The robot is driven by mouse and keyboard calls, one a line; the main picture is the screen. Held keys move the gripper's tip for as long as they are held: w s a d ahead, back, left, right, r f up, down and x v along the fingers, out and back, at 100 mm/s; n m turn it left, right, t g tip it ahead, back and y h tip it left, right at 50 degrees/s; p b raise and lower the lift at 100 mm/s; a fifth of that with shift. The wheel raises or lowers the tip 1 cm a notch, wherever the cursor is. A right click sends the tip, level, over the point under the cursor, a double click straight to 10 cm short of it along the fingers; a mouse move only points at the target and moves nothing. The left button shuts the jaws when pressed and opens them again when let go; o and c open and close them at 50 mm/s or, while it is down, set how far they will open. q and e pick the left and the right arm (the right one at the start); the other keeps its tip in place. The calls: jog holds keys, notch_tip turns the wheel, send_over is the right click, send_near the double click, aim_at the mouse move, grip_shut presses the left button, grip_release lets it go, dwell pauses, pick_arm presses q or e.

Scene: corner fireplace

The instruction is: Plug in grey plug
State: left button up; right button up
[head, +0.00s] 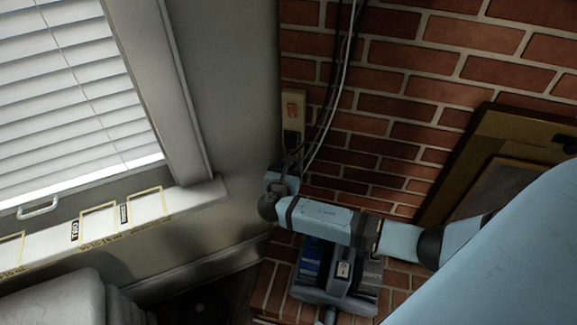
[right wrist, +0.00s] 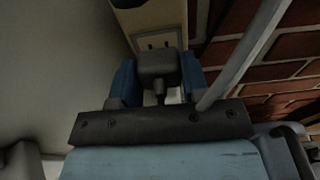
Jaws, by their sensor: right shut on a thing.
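The grey plug (right wrist: 158,66) is held between the two blue fingers of my right gripper (right wrist: 158,80) in the right wrist view, with its short cord end toward the wrist. My right gripper also shows at the wall corner in the head view (head: 283,172), just below the outlet. The beige outlet (head: 293,108) is mounted on the brick wall, with a reddish socket in its upper part and a dark shape at its lower part. In the right wrist view the outlet (right wrist: 148,20) is just beyond the plug, with dark slots above the plug's top edge. Its prongs are hidden. My left gripper is not in view.
Dark and white cables (head: 335,85) hang down the bricks beside the outlet. A window with blinds (head: 65,90) and a sill (head: 110,225) are at left. A blue-grey caddy-like object (head: 335,285) stands below my arm. A framed panel (head: 500,150) leans at right.

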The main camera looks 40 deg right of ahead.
jog(key=shift+w+d, duration=0.4)
jog(key=o, duration=1)
jog(key=shift+c, duration=0.2)
jog(key=shift+s+a, duration=0.25)
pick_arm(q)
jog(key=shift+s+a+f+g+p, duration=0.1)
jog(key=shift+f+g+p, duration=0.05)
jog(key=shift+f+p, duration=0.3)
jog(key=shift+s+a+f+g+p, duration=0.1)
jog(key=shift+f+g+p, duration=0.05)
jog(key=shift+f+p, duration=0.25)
pick_arm(e)
jog(key=v, duration=1.3)
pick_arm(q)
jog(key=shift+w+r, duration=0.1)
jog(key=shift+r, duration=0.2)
pick_arm(e)
jog(key=shift+s, duration=0.1)
